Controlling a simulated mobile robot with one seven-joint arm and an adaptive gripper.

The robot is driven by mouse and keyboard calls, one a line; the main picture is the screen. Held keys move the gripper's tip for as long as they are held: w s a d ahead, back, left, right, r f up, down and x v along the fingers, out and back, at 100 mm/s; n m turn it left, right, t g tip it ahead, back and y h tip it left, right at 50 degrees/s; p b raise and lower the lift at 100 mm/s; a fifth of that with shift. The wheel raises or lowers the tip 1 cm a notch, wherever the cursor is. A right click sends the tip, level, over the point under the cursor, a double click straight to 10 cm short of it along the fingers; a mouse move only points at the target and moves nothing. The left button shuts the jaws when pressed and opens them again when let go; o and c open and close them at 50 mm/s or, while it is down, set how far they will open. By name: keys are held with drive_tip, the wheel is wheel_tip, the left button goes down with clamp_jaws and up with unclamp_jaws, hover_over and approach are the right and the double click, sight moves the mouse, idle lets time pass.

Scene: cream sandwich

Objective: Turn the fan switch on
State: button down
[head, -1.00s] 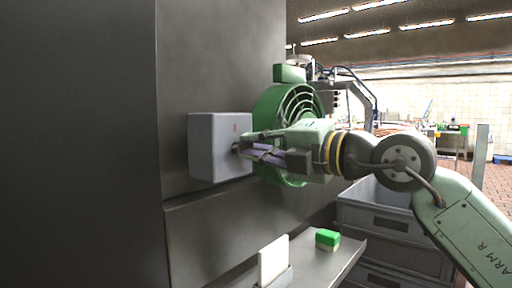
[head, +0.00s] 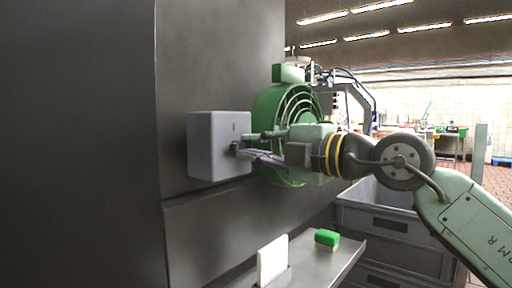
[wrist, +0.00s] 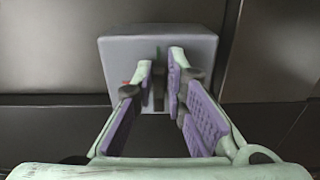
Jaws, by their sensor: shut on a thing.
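The fan switch is a grey box (head: 218,146) on the dark metal wall, with a small red mark on its front. In the wrist view its dark lever (wrist: 159,92) stands between my fingertips. My gripper (head: 245,146) reaches the box from the right. In the wrist view my gripper (wrist: 161,68) has its purple-padded fingers on either side of the lever and is shut on it. Exact finger contact is hard to make out. The green fan (head: 292,103) is behind my gripper and partly hidden by it.
Below is a metal shelf (head: 322,262) with a white board (head: 272,259) in a holder and a green-and-white sponge (head: 327,239). Grey crates (head: 385,229) stand beneath my arm at right. The wall face around the box is bare.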

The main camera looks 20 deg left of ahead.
drive_tip(key=shift+r, duration=0.3)
drive_tip(key=c, duration=1.9)
unclamp_jaws()
drive_tip(key=shift+o, duration=1.1)
drive_tip(key=shift+f, duration=0.15)
drive_tip(key=v, duration=1.2)
